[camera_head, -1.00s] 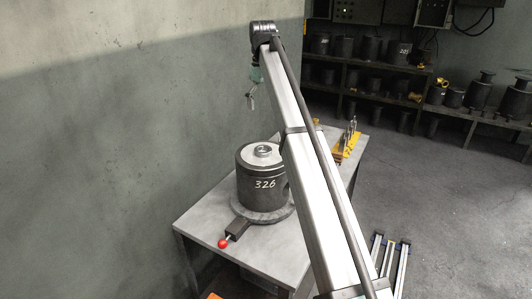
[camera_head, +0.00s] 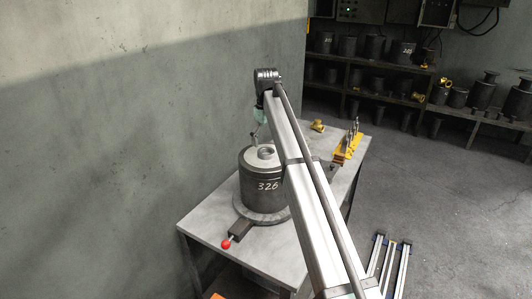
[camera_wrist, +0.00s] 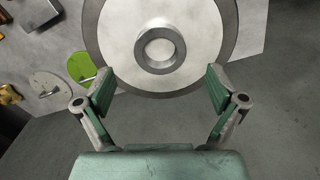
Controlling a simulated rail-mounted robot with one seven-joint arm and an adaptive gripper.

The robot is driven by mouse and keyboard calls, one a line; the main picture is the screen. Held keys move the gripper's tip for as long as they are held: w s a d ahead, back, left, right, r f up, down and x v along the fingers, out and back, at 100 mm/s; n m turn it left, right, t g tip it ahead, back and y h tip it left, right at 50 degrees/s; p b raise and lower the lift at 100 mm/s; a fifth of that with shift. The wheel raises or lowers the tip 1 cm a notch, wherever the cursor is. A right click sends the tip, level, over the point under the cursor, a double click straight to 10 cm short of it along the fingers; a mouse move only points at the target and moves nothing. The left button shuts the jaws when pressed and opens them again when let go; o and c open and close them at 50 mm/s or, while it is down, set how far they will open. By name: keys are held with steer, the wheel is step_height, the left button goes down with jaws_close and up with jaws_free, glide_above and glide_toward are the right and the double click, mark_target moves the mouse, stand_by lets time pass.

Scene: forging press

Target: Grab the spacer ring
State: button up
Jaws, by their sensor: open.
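The spacer ring (camera_wrist: 160,47) is a small grey metal ring. It lies on the flat top of the dark cylinder marked 326, and it also shows in the head view (camera_head: 266,153). In the wrist view my gripper (camera_wrist: 160,80) is open and empty, its two fingers spread wide, with the ring ahead of and between them, not touched. In the head view my gripper (camera_head: 257,133) hangs just above the cylinder top (camera_head: 262,178), near the ring; the fingertips show small there.
The cylinder stands on a round base with a red-knobbed handle (camera_head: 226,244) on a grey table (camera_head: 202,218). A yellow tool rack (camera_head: 347,147) and a brass part (camera_head: 317,126) are at the table's far end. The wall is close on the left. A green piece (camera_wrist: 81,66) shows in the wrist view.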

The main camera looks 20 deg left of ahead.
mark_target(266, 148)
steer(key=shift+f+p, duration=0.95)
steer(key=shift+f, duration=1.3)
steer(key=c, duration=1.5)
steer(key=shift+c, duration=0.2)
steer(key=shift+r, duration=0.2)
